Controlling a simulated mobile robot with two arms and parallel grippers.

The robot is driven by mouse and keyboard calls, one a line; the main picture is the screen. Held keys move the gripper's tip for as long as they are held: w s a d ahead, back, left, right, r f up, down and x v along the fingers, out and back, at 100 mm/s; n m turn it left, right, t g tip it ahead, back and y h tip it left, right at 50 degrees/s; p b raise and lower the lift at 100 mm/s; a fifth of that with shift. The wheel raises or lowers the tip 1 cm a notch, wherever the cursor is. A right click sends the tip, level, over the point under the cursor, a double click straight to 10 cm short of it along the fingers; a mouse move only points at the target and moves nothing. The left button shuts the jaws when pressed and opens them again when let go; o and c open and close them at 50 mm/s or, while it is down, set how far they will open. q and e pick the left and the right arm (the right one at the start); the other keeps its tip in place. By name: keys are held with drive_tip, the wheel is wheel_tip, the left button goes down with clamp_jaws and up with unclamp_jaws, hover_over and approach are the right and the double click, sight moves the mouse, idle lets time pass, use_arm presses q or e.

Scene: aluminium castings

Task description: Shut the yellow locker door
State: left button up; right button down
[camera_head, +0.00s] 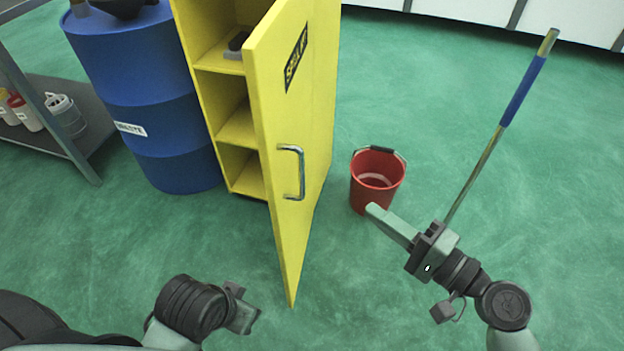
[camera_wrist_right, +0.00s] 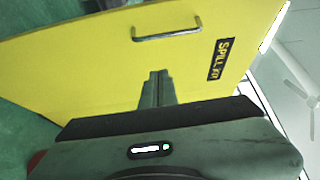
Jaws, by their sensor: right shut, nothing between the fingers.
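The yellow locker (camera_head: 215,100) stands open, its shelves showing. Its yellow door (camera_head: 290,130) swings out toward me, with a metal handle (camera_head: 291,172) and a black label on its outer face. My right gripper (camera_head: 372,210) is shut and empty, to the right of the door and apart from it in the head view. In the right wrist view the shut fingers (camera_wrist_right: 157,78) point at the door's outer face (camera_wrist_right: 100,60), below the handle (camera_wrist_right: 167,34) in the picture. My left gripper (camera_head: 252,318) is low, left of the door's bottom edge; its finger opening is unclear.
A red bucket (camera_head: 377,180) stands on the floor right of the door, just beyond my right gripper. A pole with a blue grip (camera_head: 523,92) rises behind my right wrist. A blue drum (camera_head: 150,100) is left of the locker. A shelf (camera_head: 85,120) with bottles is further left.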

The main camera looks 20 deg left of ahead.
drive_tip(key=s+a+x, duration=0.1)
drive_tip(key=s+x, duration=0.1)
drive_tip(key=x, duration=0.9)
drive_tip(key=shift+a, duration=0.45)
drive_tip(key=shift+s+p, duration=0.2)
drive_tip(key=shift+p, duration=0.1)
